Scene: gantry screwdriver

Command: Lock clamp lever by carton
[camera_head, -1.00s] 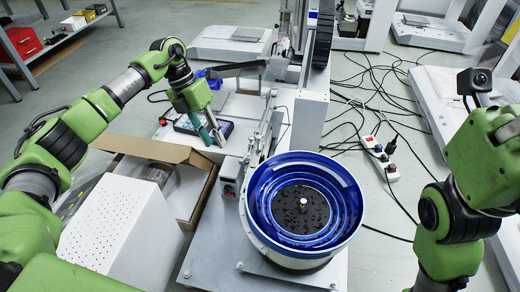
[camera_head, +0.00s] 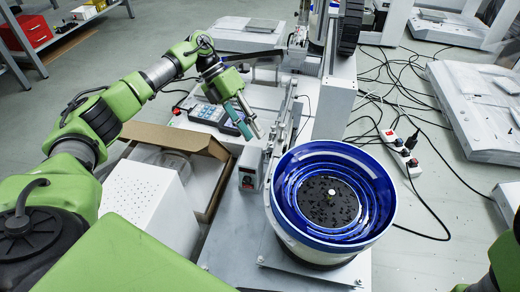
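An open cardboard carton (camera_head: 213,147) stands on the floor left of the machine's base plate. My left gripper (camera_head: 253,136) points down to the right, above the machine bed near the carton's upper right corner. Its two fingers are apart with a narrow gap, and nothing shows between them. Slim metal fixture parts (camera_head: 284,122) stand just right of the fingers. I cannot single out the clamp lever among them; the gripper may hide part of it. My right gripper is out of view; only a bit of green arm shows at the lower right.
A blue-lined round bowl feeder (camera_head: 285,213) stands right of the carton. A white perforated box (camera_head: 148,205) is in front of the carton. A control panel (camera_head: 205,112) lies behind the gripper. Cables and a power strip (camera_head: 400,152) lie on the floor at right.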

